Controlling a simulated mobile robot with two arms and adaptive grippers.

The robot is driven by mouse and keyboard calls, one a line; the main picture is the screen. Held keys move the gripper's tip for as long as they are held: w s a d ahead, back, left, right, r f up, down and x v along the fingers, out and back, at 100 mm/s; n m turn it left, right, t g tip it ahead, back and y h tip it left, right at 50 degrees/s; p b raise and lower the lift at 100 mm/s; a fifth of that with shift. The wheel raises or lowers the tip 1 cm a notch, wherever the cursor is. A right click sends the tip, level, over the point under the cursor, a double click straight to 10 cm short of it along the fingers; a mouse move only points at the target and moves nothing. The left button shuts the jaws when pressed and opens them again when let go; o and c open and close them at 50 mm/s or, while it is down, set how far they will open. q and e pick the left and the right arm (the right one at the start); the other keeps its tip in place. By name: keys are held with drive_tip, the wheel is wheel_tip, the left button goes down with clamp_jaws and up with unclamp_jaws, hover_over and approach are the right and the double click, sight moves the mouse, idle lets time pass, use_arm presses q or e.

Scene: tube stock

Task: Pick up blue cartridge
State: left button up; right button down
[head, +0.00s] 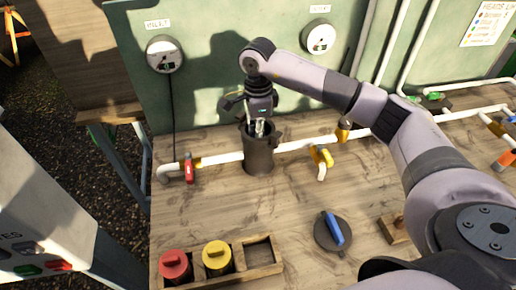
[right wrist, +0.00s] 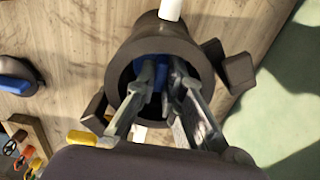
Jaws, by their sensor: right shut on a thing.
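The blue cartridge (right wrist: 153,61) shows as a bit of blue inside a dark, open-topped cylindrical housing (head: 259,157). The housing stands upright in the white pipe line and also shows in the right wrist view (right wrist: 196,40). My right gripper (head: 259,128) points down into the housing's mouth. In the right wrist view its fingers (right wrist: 158,84) are shut on the cartridge, inside the housing wall. Most of the cartridge is hidden by the fingers and the housing. My left gripper is not in view.
A wooden rack (head: 264,270) holds a red cartridge (head: 175,266) and a yellow one (head: 216,256); its right slot is empty. A round dark lid with a blue handle (head: 333,228) lies on the bench. Red (head: 188,169) and yellow valve handles (head: 321,156) flank the housing. Gauges hang behind.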

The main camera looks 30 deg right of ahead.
drive_tip(key=shift+r, duration=0.1)
wheel_tip(320, 180, up, 20)
drive_tip(key=b, duration=0.1)
idle(0.6)
idle(0.4)
